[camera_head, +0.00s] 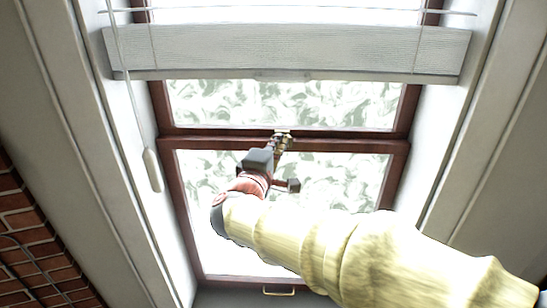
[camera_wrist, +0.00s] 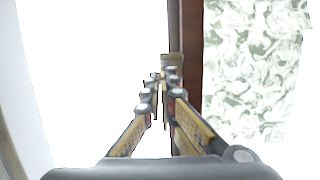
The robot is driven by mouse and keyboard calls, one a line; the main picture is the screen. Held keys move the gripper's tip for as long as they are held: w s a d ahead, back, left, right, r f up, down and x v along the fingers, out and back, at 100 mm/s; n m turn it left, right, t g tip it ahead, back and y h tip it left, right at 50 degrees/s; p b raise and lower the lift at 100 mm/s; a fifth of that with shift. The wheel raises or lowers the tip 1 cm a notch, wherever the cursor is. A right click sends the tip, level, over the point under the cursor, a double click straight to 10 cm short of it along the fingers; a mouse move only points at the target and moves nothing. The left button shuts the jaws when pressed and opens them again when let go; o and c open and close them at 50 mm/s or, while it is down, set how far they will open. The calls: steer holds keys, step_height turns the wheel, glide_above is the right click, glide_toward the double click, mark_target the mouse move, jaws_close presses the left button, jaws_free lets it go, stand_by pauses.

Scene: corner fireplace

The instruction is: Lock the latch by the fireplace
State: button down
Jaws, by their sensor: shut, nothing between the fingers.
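A small metal latch (camera_head: 283,132) sits on the dark red-brown meeting rail of the window, near its middle. In the wrist view the latch shows as a small tan piece (camera_wrist: 173,58) beside the brown rail, just beyond the fingertips. My gripper (camera_head: 281,143) reaches up to the latch from below in the head view. In the wrist view the fingers of my gripper (camera_wrist: 160,77) converge and look shut, with nothing held. The fingertips overlap the latch in the picture; I cannot tell whether they touch it. Part of the latch is hidden behind them, so its lock position is unclear.
A white blind (camera_head: 290,50) hangs across the upper window. Its cord ends in a white tassel (camera_head: 153,170) at the left. A brass handle (camera_head: 279,291) is on the lower sash. A brick wall (camera_head: 30,235) stands at the lower left.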

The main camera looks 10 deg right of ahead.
mark_target(291, 143)
steer(key=d+b, duration=0.1)
steer(key=b, duration=0.2)
steer(key=d+n+y+b, duration=0.1)
steer(key=b, duration=0.2)
steer(key=d+t+y+b, duration=0.1)
steer(key=b, duration=0.2)
steer(key=shift+s+d+f+n, duration=0.2)
steer(key=shift+s+f+n, duration=0.1)
steer(key=shift+s, duration=0.1)
steer(key=d+b, duration=0.1)
steer(key=b, duration=0.2)
steer(key=w+d+b, duration=0.1)
steer(key=b, duration=0.2)
steer(key=shift+d+r+b, duration=0.2)
steer(key=shift+d+b, duration=0.3)
steer(key=shift+b, duration=0.1)
stand_by(0.5)
